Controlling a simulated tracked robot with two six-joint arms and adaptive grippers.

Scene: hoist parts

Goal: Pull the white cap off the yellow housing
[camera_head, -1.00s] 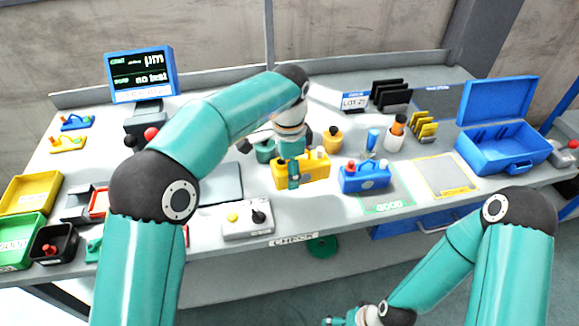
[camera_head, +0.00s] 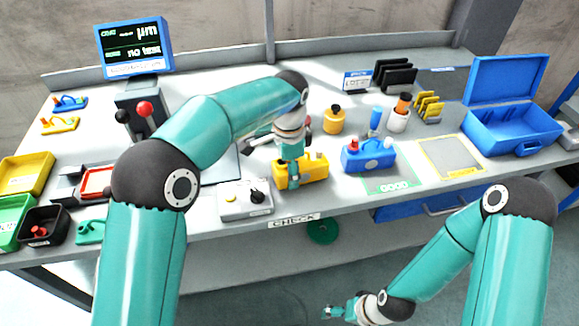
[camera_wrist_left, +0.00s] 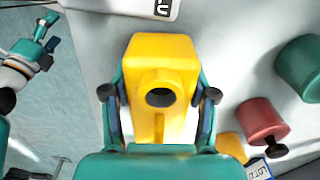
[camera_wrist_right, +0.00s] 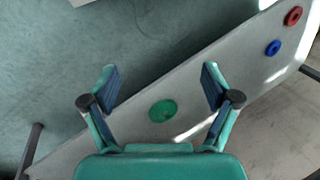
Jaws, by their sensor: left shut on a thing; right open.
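The yellow housing (camera_head: 314,166) is near the front of the bench, left of a blue housing (camera_head: 369,156). My left gripper (camera_head: 293,178) comes down over it and is shut on it. In the left wrist view the yellow housing (camera_wrist_left: 160,60) sits between both fingers, its round dark opening facing the camera. I cannot make out a white cap on it in any view. I cannot tell whether the housing touches the bench. My right gripper (camera_head: 330,312) is low in front of the bench. The right wrist view shows it (camera_wrist_right: 155,85) open and empty.
A grey button box (camera_head: 243,200) is just left of the yellow housing. Behind stand a yellow-orange pot (camera_head: 334,121) and a monitor (camera_head: 134,48). A blue toolbox (camera_head: 508,128) is at the right. A marked grey pad (camera_head: 450,156) lies clear.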

